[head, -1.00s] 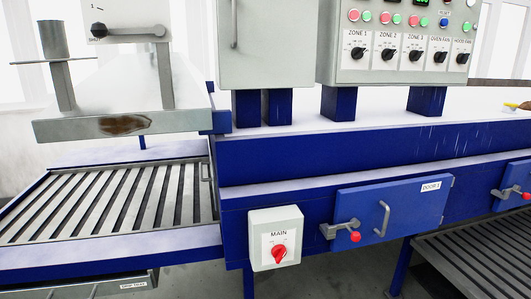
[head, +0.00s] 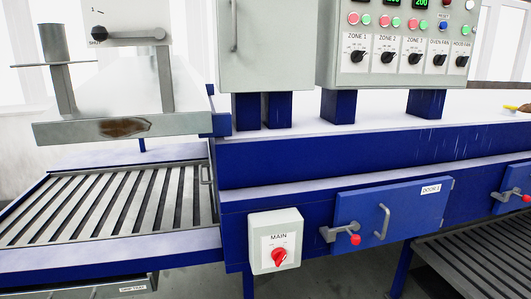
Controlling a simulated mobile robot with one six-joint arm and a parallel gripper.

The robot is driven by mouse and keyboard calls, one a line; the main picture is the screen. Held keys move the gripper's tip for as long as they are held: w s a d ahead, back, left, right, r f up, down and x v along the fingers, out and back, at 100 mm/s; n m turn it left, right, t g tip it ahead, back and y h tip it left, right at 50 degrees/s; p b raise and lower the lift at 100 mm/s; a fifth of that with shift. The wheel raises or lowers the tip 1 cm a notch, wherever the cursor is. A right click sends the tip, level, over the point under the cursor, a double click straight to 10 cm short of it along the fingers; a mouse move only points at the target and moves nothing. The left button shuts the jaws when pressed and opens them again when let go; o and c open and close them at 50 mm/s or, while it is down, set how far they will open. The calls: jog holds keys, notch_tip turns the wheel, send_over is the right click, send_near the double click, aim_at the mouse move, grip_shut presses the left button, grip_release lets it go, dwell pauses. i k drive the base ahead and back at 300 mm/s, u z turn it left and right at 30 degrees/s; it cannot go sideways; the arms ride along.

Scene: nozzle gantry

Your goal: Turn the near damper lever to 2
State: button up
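A pale grey damper plate (head: 125,17) shows at the upper left of the head view, its top cut off by the frame. A grey damper lever (head: 130,35) lies almost level across its lower part. The lever's dark round knob (head: 98,32) is at the left end, beside the SHUT mark, which it partly covers. A "1" mark stands above the knob; no 2 mark is in view. The right end of the lever looks like its pivot. My gripper is not in view.
Below the plate is a grey hood (head: 120,125) with a rusty patch, above a slatted conveyor (head: 110,205). To the right are a grey cabinet (head: 265,50), a control panel (head: 400,75), a MAIN switch box (head: 275,222) and a blue door (head: 410,200) with a red-knobbed latch.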

aim_at(98, 33)
jog(key=z, duration=0.9)
jog(key=k, duration=0.55)
jog(key=u, duration=2.25)
